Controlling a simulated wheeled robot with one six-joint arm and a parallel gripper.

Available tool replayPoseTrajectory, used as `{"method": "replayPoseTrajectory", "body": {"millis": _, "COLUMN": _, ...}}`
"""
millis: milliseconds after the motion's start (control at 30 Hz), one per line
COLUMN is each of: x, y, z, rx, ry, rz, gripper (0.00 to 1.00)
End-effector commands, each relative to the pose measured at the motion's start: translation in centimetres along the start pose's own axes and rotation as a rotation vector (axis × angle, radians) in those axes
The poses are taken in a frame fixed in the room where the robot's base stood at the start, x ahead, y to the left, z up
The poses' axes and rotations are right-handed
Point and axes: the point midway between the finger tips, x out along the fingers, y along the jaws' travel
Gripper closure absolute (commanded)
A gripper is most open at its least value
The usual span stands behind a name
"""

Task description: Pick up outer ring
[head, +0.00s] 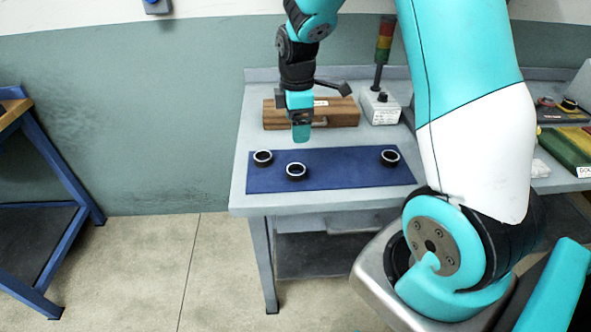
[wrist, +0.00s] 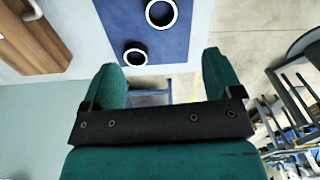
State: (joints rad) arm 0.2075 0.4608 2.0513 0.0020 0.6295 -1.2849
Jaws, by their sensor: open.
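Several dark rings with bright rims sit on a blue mat (head: 340,173) on the grey workbench. One is the left ring (head: 263,158), one the front ring (head: 296,171), and one the right ring (head: 390,157). I cannot tell which is the outer ring. My gripper (head: 301,138) hangs above the back of the mat, behind the left and front rings. In the wrist view my gripper (wrist: 163,72) is open and empty, its two teal fingers wide apart. Two rings show beyond the fingers there, one at the top (wrist: 161,13) and one lower (wrist: 135,57).
A wooden box (head: 340,112) stands at the back of the bench behind the mat. Beside it is a white box (head: 380,107) carrying a signal light (head: 384,42). A green case (head: 567,148) lies at the right. A blue-framed table (head: 60,165) stands at the left.

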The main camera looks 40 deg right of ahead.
Motion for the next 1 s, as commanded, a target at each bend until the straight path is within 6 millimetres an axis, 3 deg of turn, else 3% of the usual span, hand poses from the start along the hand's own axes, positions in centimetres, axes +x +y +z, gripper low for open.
{"method": "replayPoseTrajectory", "body": {"millis": 300, "x": 6.9, "y": -0.2, "z": -0.2, "rx": -0.003, "ry": 0.0, "rz": -0.005, "gripper": 0.15}}
{"method": "replayPoseTrajectory", "body": {"millis": 1000, "x": 13.8, "y": -0.2, "z": -0.4, "rx": -0.002, "ry": 0.001, "rz": -0.001, "gripper": 0.15}}
